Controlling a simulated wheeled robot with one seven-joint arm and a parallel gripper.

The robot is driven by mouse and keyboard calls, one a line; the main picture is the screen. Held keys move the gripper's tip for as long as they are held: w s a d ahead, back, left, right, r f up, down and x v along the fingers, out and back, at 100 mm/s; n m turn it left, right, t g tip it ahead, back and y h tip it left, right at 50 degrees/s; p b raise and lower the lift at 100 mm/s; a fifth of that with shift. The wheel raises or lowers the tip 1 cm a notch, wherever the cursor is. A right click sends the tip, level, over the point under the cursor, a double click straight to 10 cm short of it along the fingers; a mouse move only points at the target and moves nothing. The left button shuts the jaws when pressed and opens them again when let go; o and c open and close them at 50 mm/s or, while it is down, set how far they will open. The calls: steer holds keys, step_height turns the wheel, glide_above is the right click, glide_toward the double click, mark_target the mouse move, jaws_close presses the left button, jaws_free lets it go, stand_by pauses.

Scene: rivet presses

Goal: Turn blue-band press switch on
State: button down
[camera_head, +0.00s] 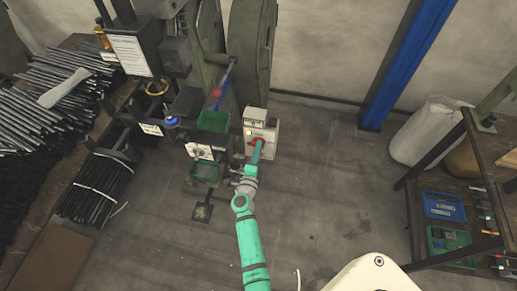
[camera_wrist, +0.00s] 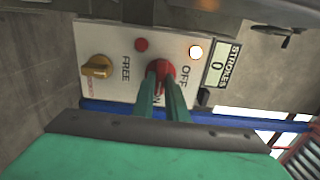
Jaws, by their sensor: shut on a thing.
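The press control box (camera_head: 262,130) stands beside the green-grey press (camera_head: 187,50) in the head view. In the wrist view its white panel (camera_wrist: 115,55) carries a red rotary switch (camera_wrist: 160,69) with an OFF label and an ON label partly hidden by a finger. My gripper (camera_wrist: 162,80) has its two green fingers shut on the red switch. The head view also shows my gripper (camera_head: 256,152) at the box front. The fingers cover part of the switch, so I cannot tell its exact setting. A lamp (camera_wrist: 196,51) glows.
A yellow knob (camera_wrist: 97,66), a red button (camera_wrist: 141,45) and a stroke counter reading 0 (camera_wrist: 217,65) share the panel. Green bins (camera_head: 205,172) stand left of my gripper. A rack of rods (camera_head: 60,85) is far left.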

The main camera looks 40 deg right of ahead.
steer(key=c, duration=1.8)
jaws_free()
steer(key=shift+o, duration=0.2)
steer(key=v, duration=1)
steer(key=shift+s+a, duration=0.25)
steer(key=shift+s, duration=0.1)
steer(key=s+a+r+n+t+y, duration=0.1)
steer(key=s+a+r+n+y, duration=0.3)
steer(key=s+a+n, duration=0.5)
steer(key=s+a+r+n+t+y, duration=0.1)
steer(key=s+a+r+n+y, duration=0.4)
steer(key=s+a+n, duration=0.4)
steer(key=s+a+r+n+t+y, duration=0.1)
steer(key=s+a+r+n+y, duration=0.3)
steer(key=s+a+n, duration=0.6)
steer(key=shift+s+a+r+t+y, duration=0.4)
steer(key=shift+s+r, duration=0.3)
steer(key=shift+s, duration=0.15)
